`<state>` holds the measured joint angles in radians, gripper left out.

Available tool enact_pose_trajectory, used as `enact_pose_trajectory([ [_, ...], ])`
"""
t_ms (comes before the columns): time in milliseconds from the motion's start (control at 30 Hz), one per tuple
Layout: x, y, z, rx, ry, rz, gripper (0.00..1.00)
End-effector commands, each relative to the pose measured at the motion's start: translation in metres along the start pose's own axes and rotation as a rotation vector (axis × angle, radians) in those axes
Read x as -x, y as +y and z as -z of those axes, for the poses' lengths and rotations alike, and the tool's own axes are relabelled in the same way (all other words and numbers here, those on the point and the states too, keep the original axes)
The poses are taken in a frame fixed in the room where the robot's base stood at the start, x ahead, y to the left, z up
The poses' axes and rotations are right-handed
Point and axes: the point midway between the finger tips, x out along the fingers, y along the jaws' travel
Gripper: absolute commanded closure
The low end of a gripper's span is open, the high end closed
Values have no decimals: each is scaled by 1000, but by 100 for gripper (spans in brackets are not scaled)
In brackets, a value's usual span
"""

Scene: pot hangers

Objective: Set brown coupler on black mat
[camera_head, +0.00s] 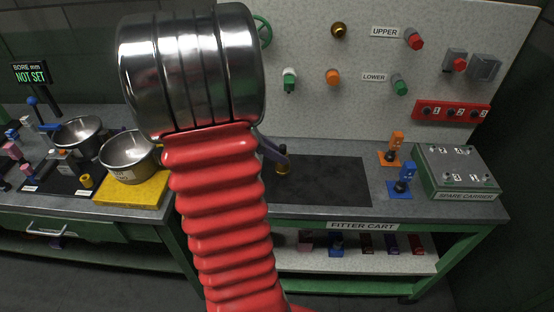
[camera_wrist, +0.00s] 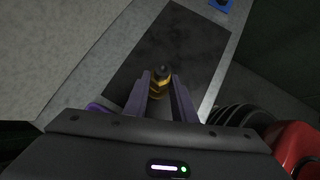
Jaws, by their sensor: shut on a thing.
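The brown coupler (camera_wrist: 158,84), yellow-brown with a dark top, is between the two fingers of my gripper (camera_wrist: 162,80) in the wrist view. My gripper is shut on it. The black mat (camera_wrist: 195,45) is the dark rectangle below and beyond the fingers. In the head view the coupler (camera_head: 282,168) is small and sits over the left part of the black mat (camera_head: 330,182), with my gripper (camera_head: 280,156) partly hidden behind my red arm. I cannot tell whether the coupler touches the mat.
A green spare carrier box (camera_head: 457,172) and orange-and-blue fittings (camera_head: 403,178) stand right of the mat. Left of my arm are steel bowls (camera_head: 128,150) and a yellow block (camera_head: 130,192). A pegboard (camera_head: 340,110) rises behind. The mat's middle and right are clear.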

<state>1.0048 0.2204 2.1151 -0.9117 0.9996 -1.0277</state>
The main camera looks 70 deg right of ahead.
Motion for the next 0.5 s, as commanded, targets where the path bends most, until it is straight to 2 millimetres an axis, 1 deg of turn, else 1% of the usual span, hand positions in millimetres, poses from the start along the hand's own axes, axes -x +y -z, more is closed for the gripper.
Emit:
enact_pose_trajectory([
  [100,-13,-1,11,3,0,5,100],
  [200,-20,-1,17,2,0,2,100],
  [467,-22,-1,19,0,1,2,100],
  [500,-22,-1,20,0,1,2,74],
])
